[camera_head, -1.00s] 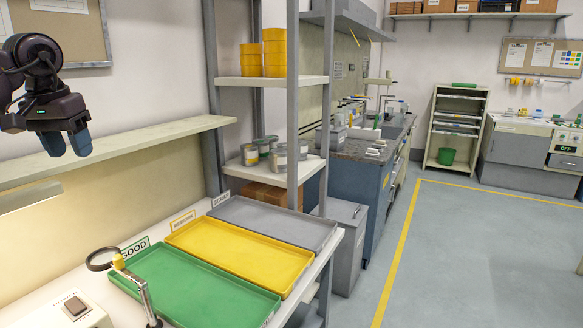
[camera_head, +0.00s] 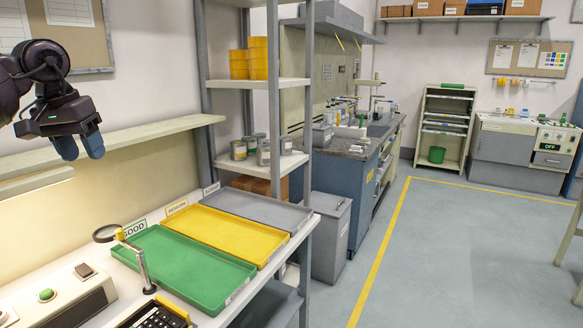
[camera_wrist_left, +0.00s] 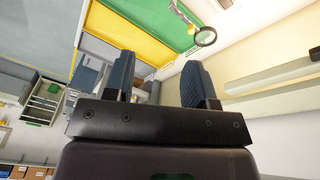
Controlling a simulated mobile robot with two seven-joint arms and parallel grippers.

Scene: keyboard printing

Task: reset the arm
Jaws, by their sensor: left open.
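My left gripper (camera_head: 80,146) hangs in the air at the upper left of the head view, in front of the wall and above the wall ledge. Its blue fingers are apart with nothing between them. In the left wrist view both fingers (camera_wrist_left: 158,82) also stand apart and empty. My right gripper is in neither view.
Green (camera_head: 190,268), yellow (camera_head: 235,236) and grey (camera_head: 262,214) trays lie empty on the bench. A magnifier (camera_head: 106,233) on a stand and a button box (camera_head: 60,303) are close below. A shelf rack (camera_head: 274,100) stands behind; the floor to the right is clear.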

